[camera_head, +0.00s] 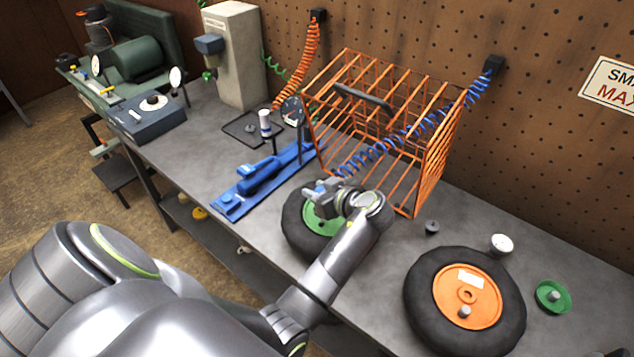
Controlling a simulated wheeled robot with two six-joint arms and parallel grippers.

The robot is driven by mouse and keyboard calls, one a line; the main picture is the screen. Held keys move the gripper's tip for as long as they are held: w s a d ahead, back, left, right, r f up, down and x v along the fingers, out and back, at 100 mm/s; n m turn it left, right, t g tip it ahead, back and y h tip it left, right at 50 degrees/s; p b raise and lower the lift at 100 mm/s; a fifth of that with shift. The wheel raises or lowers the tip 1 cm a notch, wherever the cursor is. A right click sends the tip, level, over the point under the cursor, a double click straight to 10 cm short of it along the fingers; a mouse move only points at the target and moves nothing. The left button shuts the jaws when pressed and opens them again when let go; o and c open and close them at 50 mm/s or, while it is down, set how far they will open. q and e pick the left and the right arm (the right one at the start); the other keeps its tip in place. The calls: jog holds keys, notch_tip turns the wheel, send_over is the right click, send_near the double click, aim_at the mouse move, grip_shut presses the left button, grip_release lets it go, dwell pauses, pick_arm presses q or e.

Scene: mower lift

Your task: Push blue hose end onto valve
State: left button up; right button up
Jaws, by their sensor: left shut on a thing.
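The blue coiled hose (410,133) runs from a wall bracket down across the orange wire cage to my left gripper (322,190). The gripper is shut on the hose end, which is mostly hidden between the fingers. The gripper is over a black tyre (294,228) with a green hub (318,222) lying flat on the bench. The valve of this wheel cannot be made out; the gripper and wrist cover part of the hub. I cannot tell whether the hose end touches a valve. My right gripper is not in view.
The orange wire cage (432,165) stands close behind the gripper. A blue jack (262,178) lies to the left. An orange hose (300,60) hangs behind.

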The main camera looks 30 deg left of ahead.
pick_arm(q)
jog(key=shift+f+b, duration=0.8)
jog(key=shift+f, duration=0.25)
notch_tip(320, 180, down, 3)
jog(key=shift+s+r+b, duration=0.1)
jog(key=shift+r+b, duration=0.05)
jog(key=shift+b, duration=0.8)
jog(key=shift+f+b, duration=0.35)
jog(key=shift+f, duration=0.2)
jog(key=shift+b, duration=0.35)
